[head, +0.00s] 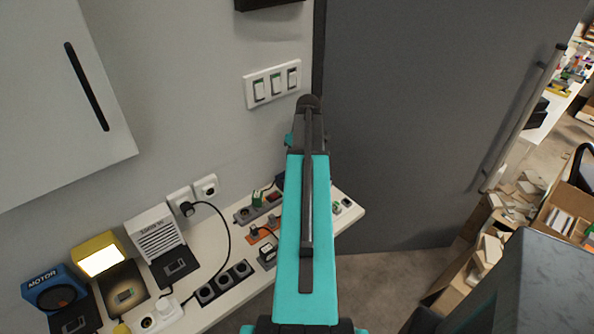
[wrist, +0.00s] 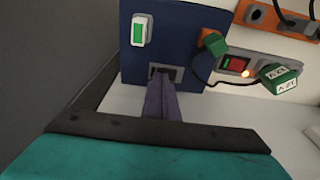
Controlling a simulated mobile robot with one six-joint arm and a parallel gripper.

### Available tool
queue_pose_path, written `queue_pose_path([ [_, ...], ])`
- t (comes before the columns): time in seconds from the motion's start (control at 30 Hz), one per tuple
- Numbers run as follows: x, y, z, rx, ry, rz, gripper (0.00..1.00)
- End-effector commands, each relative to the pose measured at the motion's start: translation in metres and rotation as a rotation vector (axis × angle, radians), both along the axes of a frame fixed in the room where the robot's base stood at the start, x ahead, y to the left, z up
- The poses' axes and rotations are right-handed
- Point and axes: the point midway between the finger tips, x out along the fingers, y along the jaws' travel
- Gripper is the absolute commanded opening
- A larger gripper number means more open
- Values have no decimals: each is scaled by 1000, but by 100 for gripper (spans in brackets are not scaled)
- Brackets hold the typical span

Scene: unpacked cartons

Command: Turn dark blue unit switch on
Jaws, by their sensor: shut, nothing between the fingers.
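In the wrist view, the dark blue unit (wrist: 185,30) is a panel in front of my gripper. A white-framed switch with a green rocker (wrist: 138,33) is at its upper left; I cannot tell its on or off position. A grey-framed dark slot (wrist: 172,71) is lower on the panel. My gripper (wrist: 162,75) is shut and empty, its tips over or just in front of this slot, below the green rocker. I cannot tell if they touch. In the head view, my arm hides most of the dark blue unit (head: 281,180) and my gripper.
Beside the unit are a power strip with a lit red switch (wrist: 235,64), green plugs (wrist: 279,80) and an orange strip (wrist: 285,20). In the head view, a blue MOTOR unit (head: 40,290), yellow lamp unit (head: 97,252) and black sockets (head: 225,282) occupy the shelf's left. A dark door stands right.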

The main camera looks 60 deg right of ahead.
Motion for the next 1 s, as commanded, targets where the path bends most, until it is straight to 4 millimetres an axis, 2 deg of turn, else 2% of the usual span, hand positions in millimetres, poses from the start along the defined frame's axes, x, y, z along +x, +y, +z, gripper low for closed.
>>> queue_pose_path([
  [0.47, 0, 0, -3, 0, 0, 0, 0],
  [1.0, 0, 0, 25, 0, 0, 0, 0],
])
